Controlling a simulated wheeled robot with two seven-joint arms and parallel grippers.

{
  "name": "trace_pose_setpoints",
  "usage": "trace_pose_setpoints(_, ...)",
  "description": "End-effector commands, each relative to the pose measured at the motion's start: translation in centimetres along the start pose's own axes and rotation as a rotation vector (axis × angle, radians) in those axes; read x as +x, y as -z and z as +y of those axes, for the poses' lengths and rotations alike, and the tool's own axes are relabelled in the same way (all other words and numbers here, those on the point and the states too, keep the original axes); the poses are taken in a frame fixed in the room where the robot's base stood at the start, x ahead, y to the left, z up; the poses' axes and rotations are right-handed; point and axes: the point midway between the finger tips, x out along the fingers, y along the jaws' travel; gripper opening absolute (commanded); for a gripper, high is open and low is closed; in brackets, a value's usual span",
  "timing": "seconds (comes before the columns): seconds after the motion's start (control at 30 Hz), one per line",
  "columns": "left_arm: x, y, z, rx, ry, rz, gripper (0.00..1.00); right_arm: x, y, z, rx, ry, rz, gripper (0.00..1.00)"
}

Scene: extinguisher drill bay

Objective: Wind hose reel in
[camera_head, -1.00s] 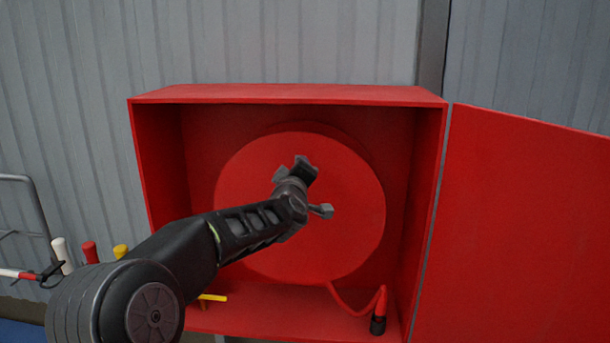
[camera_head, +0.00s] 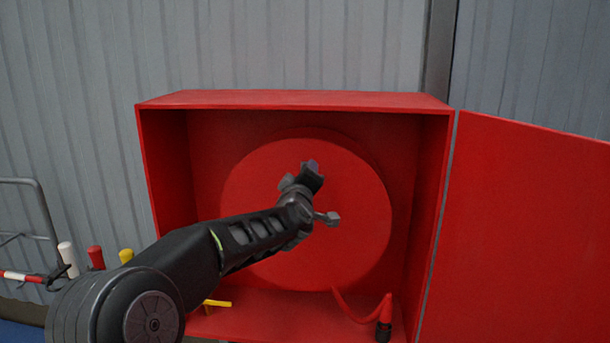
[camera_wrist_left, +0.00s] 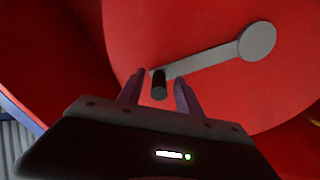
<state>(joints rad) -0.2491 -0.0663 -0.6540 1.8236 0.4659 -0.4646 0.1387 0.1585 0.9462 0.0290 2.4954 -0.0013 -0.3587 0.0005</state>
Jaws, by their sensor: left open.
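The red hose reel disc (camera_head: 350,200) stands inside an open red cabinet (camera_head: 300,99). Its grey crank arm (camera_wrist_left: 210,60) runs from a round grey hub (camera_wrist_left: 257,41) to a short black handle (camera_wrist_left: 159,86) in the left wrist view. My left gripper (camera_head: 311,173) is in front of the disc. In the wrist view its open fingers (camera_wrist_left: 160,78) stand on either side of the handle, with visible gaps. In the head view my arm hides the handle and part of the disc. A short red hose (camera_head: 350,309) ends in a black-tipped nozzle (camera_head: 384,327) at the cabinet's lower right.
The red cabinet door (camera_head: 530,230) stands open to the right. A yellow lever (camera_head: 217,303) sits at the cabinet's lower left. White, red and yellow posts (camera_head: 96,257) and a grey rail (camera_head: 45,210) are at the left. A corrugated grey wall (camera_head: 280,45) is behind.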

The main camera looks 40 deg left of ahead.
Motion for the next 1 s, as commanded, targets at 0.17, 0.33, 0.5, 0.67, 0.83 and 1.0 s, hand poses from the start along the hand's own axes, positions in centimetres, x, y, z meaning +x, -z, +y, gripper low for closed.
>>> trace_pose_setpoints(0.17, -2.2, 0.2, 0.1, -0.005, -0.001, 0.002, 0.41, -0.4, 0.0, -0.1, 0.000, 0.000, 0.000, 0.36)
trace_pose_setpoints(0.33, -5.1, 0.2, 0.1, -0.003, -0.001, 0.001, 0.41, -0.5, 0.0, -0.2, 0.000, 0.000, 0.000, 0.36)
trace_pose_setpoints(0.5, -7.0, 0.1, 0.0, -0.002, -0.001, 0.001, 0.41, -0.6, 0.0, -0.2, 0.000, 0.000, 0.000, 0.36)
trace_pose_setpoints(0.67, -7.3, 0.0, 0.0, 0.001, 0.000, 0.001, 0.41, -0.6, 0.0, -0.2, 0.000, 0.000, 0.000, 0.36)
trace_pose_setpoints(0.83, -7.3, 0.0, 0.0, 0.000, 0.000, 0.001, 0.41, -0.6, 0.0, -0.2, 0.000, 0.000, 0.000, 0.36)
trace_pose_setpoints(1.0, -7.3, 0.0, 0.0, 0.000, 0.000, 0.001, 0.41, -0.6, 0.0, -0.2, 0.000, 0.000, 0.000, 0.36)
